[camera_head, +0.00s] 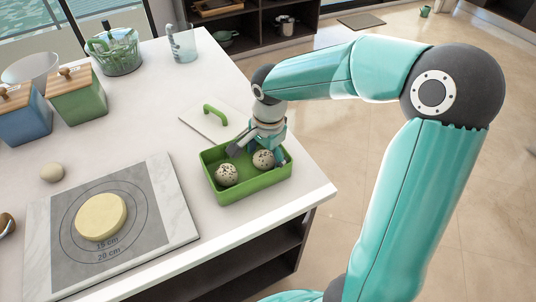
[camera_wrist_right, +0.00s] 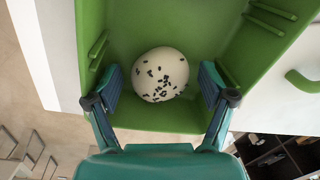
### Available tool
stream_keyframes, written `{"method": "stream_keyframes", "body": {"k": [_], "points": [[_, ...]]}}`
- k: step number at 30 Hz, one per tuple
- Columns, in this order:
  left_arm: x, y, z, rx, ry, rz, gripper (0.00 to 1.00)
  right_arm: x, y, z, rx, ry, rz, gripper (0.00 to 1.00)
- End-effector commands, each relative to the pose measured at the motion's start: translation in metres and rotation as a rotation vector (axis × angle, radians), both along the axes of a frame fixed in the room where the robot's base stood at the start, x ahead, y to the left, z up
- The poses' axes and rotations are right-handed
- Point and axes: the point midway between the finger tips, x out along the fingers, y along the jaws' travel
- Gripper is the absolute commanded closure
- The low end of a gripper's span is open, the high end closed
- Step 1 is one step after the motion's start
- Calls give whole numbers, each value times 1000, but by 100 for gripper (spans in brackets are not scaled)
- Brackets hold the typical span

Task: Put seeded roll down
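A green tray (camera_head: 250,193) stands near the right edge of the white counter. It holds two pale rolls with dark seeds, a left seeded roll (camera_head: 226,176) and a right seeded roll (camera_head: 264,160). My right gripper (camera_head: 259,157) reaches down into the tray, with its fingers on either side of the right roll. In the right wrist view this seeded roll (camera_wrist_right: 161,75) lies between the parted fingers of the gripper (camera_wrist_right: 159,86), with a gap showing on each side. My left gripper is not in view.
A white lid with a green handle (camera_head: 215,115) lies behind the tray. A marble-edged board (camera_head: 172,205) with round dough (camera_head: 101,217) is to the left, with a plain dough ball (camera_head: 52,172) behind it. Jars (camera_head: 77,96) and a glass (camera_head: 183,46) stand farther back.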

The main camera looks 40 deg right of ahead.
Motion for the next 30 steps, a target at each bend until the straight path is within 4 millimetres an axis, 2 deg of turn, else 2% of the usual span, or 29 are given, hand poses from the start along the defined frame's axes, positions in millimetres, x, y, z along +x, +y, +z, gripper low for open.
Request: {"method": "stream_keyframes", "body": {"k": [7, 11, 24, 30], "points": [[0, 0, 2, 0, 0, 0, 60, 0, 0, 2, 0, 1, 0, 18], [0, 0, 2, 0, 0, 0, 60, 0, 0, 11, -1, -1, 0, 18], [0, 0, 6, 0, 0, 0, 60, -7, 0, 94, 0, -4, 0, 18], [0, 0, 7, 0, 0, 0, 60, -9, 0, 117, 0, -1, 0, 18]]}}
